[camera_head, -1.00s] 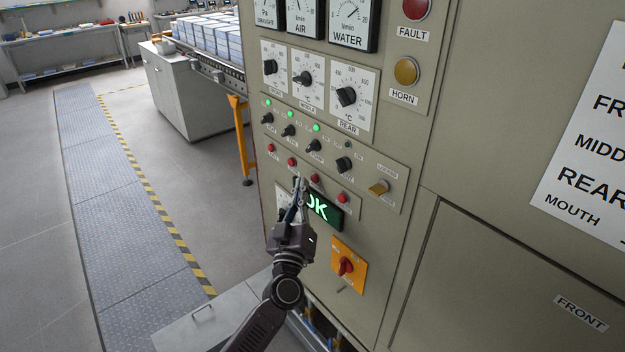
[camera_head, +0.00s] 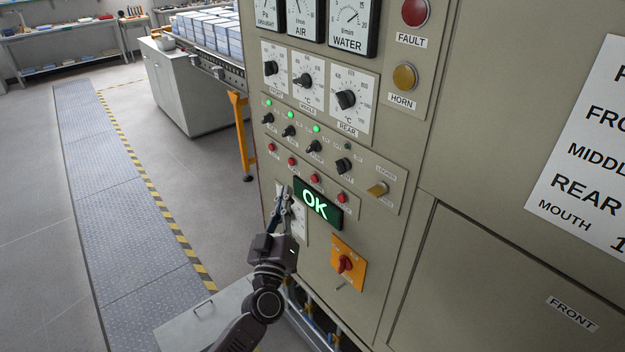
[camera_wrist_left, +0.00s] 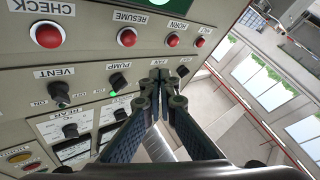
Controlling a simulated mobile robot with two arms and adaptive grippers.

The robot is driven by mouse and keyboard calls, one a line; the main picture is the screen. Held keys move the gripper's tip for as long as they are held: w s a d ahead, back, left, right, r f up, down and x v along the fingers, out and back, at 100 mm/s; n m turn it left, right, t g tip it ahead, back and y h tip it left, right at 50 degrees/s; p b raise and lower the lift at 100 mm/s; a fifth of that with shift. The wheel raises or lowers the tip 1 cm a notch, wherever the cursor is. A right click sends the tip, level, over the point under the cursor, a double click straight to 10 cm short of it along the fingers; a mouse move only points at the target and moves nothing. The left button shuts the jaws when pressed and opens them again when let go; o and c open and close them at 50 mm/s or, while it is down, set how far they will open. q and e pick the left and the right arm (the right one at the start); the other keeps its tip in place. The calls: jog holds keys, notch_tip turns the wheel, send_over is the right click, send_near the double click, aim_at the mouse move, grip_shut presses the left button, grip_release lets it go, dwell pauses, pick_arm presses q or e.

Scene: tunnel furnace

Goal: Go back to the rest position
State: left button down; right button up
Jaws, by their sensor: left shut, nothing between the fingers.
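My left gripper (camera_head: 284,192) is shut and empty in front of the lower left part of the beige control panel (camera_head: 398,150). In the left wrist view its closed fingertips (camera_wrist_left: 163,76) show in front of the panel, near the fan and pump switches. The green OK display (camera_head: 314,203) is lit just right of the fingers in the head view. Whether the fingers touch the panel cannot be told. My right gripper is in neither view.
The panel carries knobs, red buttons (camera_head: 315,179) and an orange switch plate (camera_head: 348,262). A grey cabinet (camera_head: 180,90) and a conveyor with stacked pale blocks (camera_head: 205,35) stand behind. A metal walkway (camera_head: 105,190) and open floor lie to the left.

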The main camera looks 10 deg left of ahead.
pick_arm(q)
jog(key=s+d+f+m+g+h+b, duration=0.1)
jog(key=s+f+m+g+b, duration=0.35)
jog(key=f, duration=1.15)
jog(key=s+d+f+g+h+p, duration=0.15)
jog(key=s+f, duration=0.55)
jog(key=f, duration=0.9)
jog(key=s+f+m+g+h+b, duration=0.15)
jog(key=s+f+g, duration=0.35)
jog(key=f, duration=1.1)
jog(key=s+a+f+m+g+y+b, duration=0.1)
jog(key=s+f+g, duration=0.1)
jog(key=s+f, duration=0.7)
jog(key=s+a+f+m+g+b, duration=0.1)
jog(key=s+f+g+b, duration=0.15)
jog(key=s+f, duration=0.65)
jog(key=s+a+f+g, duration=0.1)
jog(key=s+f+g, duration=0.1)
jog(key=s, duration=0.9)
jog(key=s+a+f+m+g+y, duration=0.1)
jog(key=s+a+f+g, duration=0.1)
jog(key=s, duration=1)
jog(key=shift+s+a+f+g+b, duration=0.2)
jog(key=shift+s+f+g+b, duration=0.2)
jog(key=shift+f, duration=0.35)
jog(key=shift+w, duration=0.1)
